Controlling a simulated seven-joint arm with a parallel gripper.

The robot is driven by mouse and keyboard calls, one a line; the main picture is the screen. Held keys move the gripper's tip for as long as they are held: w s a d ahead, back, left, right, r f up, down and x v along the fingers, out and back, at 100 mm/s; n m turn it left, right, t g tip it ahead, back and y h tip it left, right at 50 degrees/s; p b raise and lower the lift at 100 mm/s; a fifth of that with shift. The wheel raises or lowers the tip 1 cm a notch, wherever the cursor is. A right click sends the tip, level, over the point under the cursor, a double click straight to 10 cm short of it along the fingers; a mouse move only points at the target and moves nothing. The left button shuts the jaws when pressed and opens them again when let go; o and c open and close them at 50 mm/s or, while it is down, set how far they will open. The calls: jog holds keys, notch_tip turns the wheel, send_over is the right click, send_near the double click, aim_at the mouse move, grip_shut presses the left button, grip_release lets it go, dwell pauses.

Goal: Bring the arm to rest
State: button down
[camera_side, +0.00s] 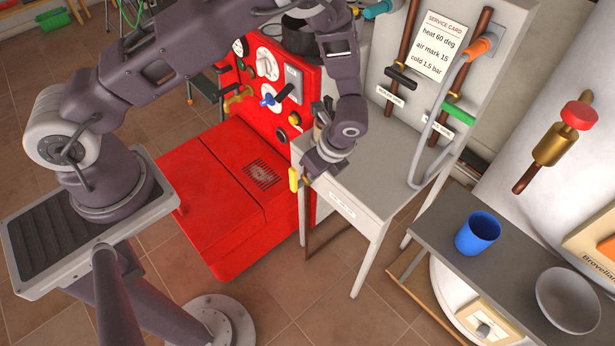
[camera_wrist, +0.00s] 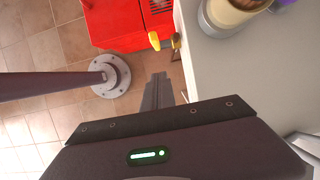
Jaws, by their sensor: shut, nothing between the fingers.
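My gripper (camera_side: 309,175) hangs at the left edge of the light grey side table (camera_side: 375,180), beside the red boiler (camera_side: 235,190). In the wrist view its dark fingers (camera_wrist: 158,78) are together, with nothing between them. A yellow handle (camera_side: 294,179) with a brass-coloured part is close by; in the wrist view the handle (camera_wrist: 154,40) lies just beyond the fingertips, apparently apart from them. My arm reaches across from the left, bent downward at the wrist. The exact fingertips are hard to make out in the side view.
The boiler's front panel has a white dial (camera_side: 267,64) and a blue-handled valve (camera_side: 268,99). A panel with a service card (camera_side: 440,43) stands behind the table. A blue cup (camera_side: 478,233) and a grey bowl (camera_side: 568,299) sit on a dark shelf at right. Tiled floor lies below.

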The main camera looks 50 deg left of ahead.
jog(key=s+a+r+n+t+h, duration=0.15)
jog(key=r+n, duration=0.25)
jog(key=r, duration=0.9)
jog(key=s+a+r+n+h, duration=0.15)
jog(key=r+n, duration=0.25)
jog(key=r, duration=0.9)
jog(key=s+r+n+t, duration=0.2)
jog(key=s+r+n, duration=0.3)
jog(key=s, duration=0.4)
jog(key=s+r+n+t+h, duration=0.1)
jog(key=s+r+n+t, duration=0.1)
jog(key=s+r+n, duration=0.3)
jog(key=s, duration=0.4)
jog(key=shift+s+a+r, duration=0.15)
jog(key=shift+s+a, duration=0.1)
jog(key=shift+s, duration=0.05)
